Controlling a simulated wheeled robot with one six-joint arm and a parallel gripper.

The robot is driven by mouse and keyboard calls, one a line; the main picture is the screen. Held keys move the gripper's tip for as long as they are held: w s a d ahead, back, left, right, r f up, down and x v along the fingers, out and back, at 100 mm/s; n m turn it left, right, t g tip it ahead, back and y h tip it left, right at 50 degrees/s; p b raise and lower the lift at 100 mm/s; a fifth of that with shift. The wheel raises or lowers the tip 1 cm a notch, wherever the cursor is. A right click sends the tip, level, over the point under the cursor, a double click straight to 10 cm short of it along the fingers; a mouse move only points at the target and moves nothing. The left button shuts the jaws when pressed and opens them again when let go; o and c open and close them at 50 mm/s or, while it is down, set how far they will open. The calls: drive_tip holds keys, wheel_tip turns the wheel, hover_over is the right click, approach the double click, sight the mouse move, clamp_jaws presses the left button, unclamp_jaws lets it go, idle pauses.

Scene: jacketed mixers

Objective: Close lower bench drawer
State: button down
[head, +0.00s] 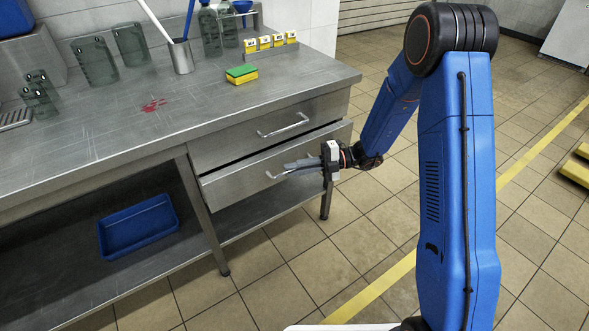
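The bench has two steel drawers. The upper drawer (296,111) is shut, with a bar handle (283,125). The lower drawer (230,193) sticks out a little, with a dark gap along its top. Its bar handle (271,177) is partly hidden behind my gripper (290,167). My gripper reaches in from the right with its fingers pointing left, at the handle in front of the lower drawer. Whether the fingers touch or grip the handle, or how far apart they are, I cannot tell.
The steel benchtop (190,100) holds a green and yellow sponge (241,74), a red stain (153,105), dark containers and a metal cup (181,57). A blue tray (138,226) lies on the lower shelf. The tiled floor (290,262) in front of the drawers is clear.

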sight(293, 160)
drive_tip(key=w+a, duration=0.2)
drive_tip(key=w, duration=0.1)
drive_tip(key=shift+w+a, duration=0.1)
drive_tip(key=shift+w, duration=0.15)
drive_tip(key=c, duration=1.8)
unclamp_jaws()
drive_tip(key=shift+c, duration=0.2)
drive_tip(key=v, duration=1.7)
drive_tip(key=shift+f, duration=0.1)
